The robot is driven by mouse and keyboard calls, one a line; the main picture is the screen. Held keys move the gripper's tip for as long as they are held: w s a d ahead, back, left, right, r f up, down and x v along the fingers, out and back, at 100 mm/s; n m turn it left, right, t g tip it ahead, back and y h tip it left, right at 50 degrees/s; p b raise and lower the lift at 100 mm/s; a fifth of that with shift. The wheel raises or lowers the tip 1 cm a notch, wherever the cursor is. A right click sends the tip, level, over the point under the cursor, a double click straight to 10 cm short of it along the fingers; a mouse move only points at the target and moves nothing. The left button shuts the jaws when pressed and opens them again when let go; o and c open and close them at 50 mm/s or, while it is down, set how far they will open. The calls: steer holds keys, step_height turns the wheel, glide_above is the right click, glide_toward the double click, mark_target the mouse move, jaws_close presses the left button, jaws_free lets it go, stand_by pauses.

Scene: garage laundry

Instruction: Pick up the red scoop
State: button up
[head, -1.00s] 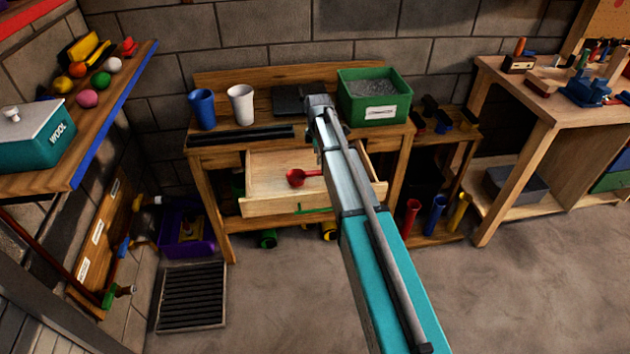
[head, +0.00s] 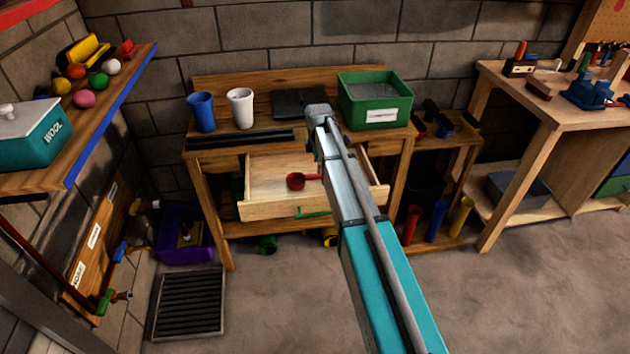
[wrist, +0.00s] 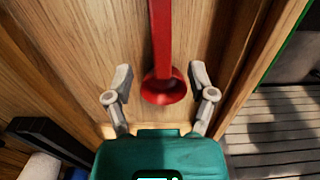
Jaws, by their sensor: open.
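The red scoop (head: 297,181) lies in the open wooden drawer (head: 262,208) under the workbench, its handle pointing right in the head view. In the wrist view the scoop (wrist: 163,88) has its round bowl low in the middle and its handle running up to the top edge. My gripper (wrist: 160,78) is open, with one finger on each side of the scoop's bowl and a visible gap on both sides. I cannot tell the height between the fingertips and the scoop.
On the bench above stand a blue cup (head: 202,111), a white cup (head: 240,107), a dark bar (head: 240,139) and a green bin (head: 374,100). The drawer's front and side walls surround the scoop. Open floor (head: 490,300) lies at the right front.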

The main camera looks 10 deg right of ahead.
mark_target(310, 180)
steer(key=shift+s+d+f+b, duration=0.1)
steer(key=shift+d+f+b, duration=0.05)
steer(key=shift+f+b, duration=2.25)
jaws_close()
